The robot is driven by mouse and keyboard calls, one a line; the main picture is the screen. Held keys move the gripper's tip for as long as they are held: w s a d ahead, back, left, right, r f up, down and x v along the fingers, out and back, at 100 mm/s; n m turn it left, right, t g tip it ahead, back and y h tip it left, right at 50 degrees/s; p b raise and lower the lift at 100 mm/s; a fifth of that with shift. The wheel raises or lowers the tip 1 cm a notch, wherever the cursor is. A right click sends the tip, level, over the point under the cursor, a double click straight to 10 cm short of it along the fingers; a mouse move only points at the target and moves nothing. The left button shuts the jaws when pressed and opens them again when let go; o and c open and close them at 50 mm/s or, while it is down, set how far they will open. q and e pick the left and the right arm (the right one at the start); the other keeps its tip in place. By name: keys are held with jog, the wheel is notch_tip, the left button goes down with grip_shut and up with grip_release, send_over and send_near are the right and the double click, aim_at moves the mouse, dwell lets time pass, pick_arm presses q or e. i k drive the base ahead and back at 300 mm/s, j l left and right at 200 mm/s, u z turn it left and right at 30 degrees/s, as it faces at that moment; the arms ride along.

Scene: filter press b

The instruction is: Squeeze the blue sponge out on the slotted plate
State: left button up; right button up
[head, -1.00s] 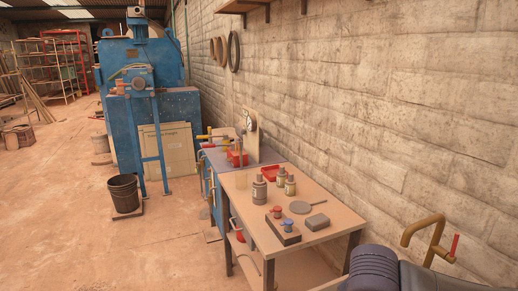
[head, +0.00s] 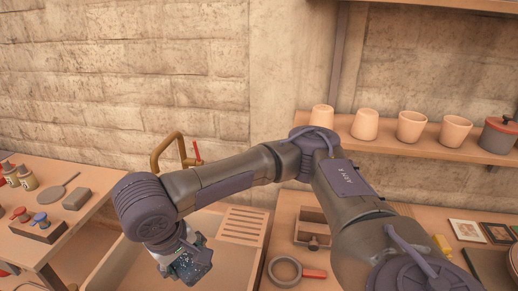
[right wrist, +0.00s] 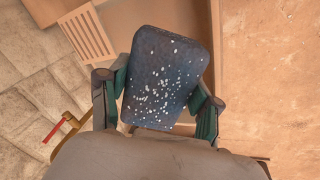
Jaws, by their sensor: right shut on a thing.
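The blue sponge (right wrist: 163,75), dark with white specks, is between the two fingers of my right gripper (right wrist: 158,98) in the right wrist view. The gripper is shut on it. In the head view my right gripper (head: 187,256) points down over the basin, with the sponge (head: 189,270) partly hidden below it. The slotted plate (head: 240,226) lies at the basin's back right corner, to the right of and behind the sponge. It also shows at upper left in the right wrist view (right wrist: 88,34). The sponge is apart from the plate. My left gripper is not in view.
A sink basin (head: 118,262) lies below the gripper, with a brass tap (head: 167,150) behind it. A side table (head: 88,172) with bottles stands left. Cups stand on a shelf (head: 390,142).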

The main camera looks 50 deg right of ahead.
aim_at(244, 226)
jog(key=z, duration=1.35)
jog(key=j, duration=0.15)
jog(key=i+u, duration=0.05)
